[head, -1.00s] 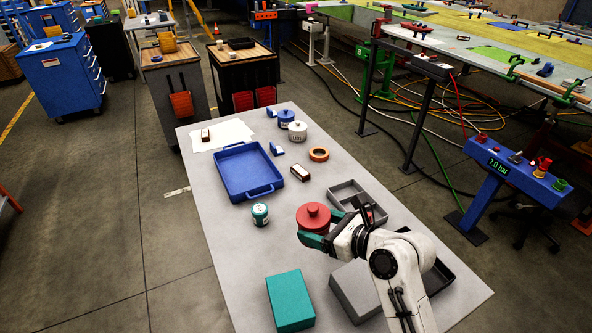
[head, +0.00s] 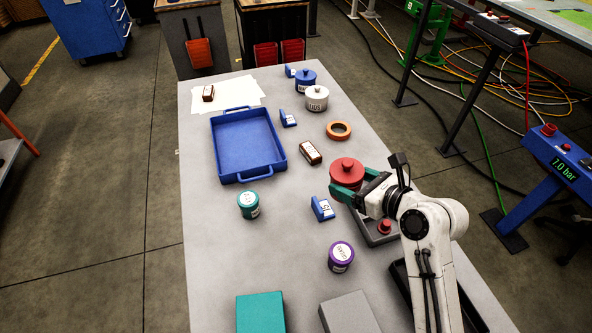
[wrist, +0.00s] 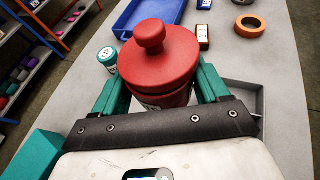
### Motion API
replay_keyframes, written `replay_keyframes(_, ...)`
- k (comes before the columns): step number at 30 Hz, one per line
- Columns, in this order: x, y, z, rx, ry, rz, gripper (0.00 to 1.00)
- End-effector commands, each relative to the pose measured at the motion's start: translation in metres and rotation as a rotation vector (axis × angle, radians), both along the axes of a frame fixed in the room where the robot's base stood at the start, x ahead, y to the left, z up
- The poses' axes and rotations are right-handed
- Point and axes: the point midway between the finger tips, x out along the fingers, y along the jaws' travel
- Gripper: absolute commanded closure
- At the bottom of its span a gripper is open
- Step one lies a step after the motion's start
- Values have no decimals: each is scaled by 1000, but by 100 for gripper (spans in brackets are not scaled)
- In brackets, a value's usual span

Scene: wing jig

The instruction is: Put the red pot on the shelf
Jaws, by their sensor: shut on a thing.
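The red pot (head: 347,174) is a round, lidded pot with a knob on top. My gripper (head: 348,190) has teal fingers and is shut on the pot's sides, holding it upright over the right part of the grey table. In the wrist view the pot (wrist: 158,62) sits between both fingers, its lid facing me and a pale label partly visible below. A shelf unit with orange and blue posts and several bins shows at the left of the wrist view (wrist: 30,62).
The grey table (head: 215,235) has a blue tray (head: 215,160), a teal jar (head: 248,206), a purple jar (head: 341,257), a blue block (head: 322,208) and an orange ring (head: 339,130). A grey tray (head: 372,240) lies beneath my arm. Floor is open left of the table.

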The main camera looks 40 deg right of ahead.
Motion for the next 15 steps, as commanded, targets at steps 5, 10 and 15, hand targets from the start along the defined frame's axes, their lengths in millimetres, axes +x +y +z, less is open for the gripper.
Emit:
replay_keyframes(5,0,0,-19,-1,-1,0,100)
replay_keyframes(10,13,-2,-25,-1,-2,1,100)
replay_keyframes(15,47,-6,-39,-1,-1,1,100)
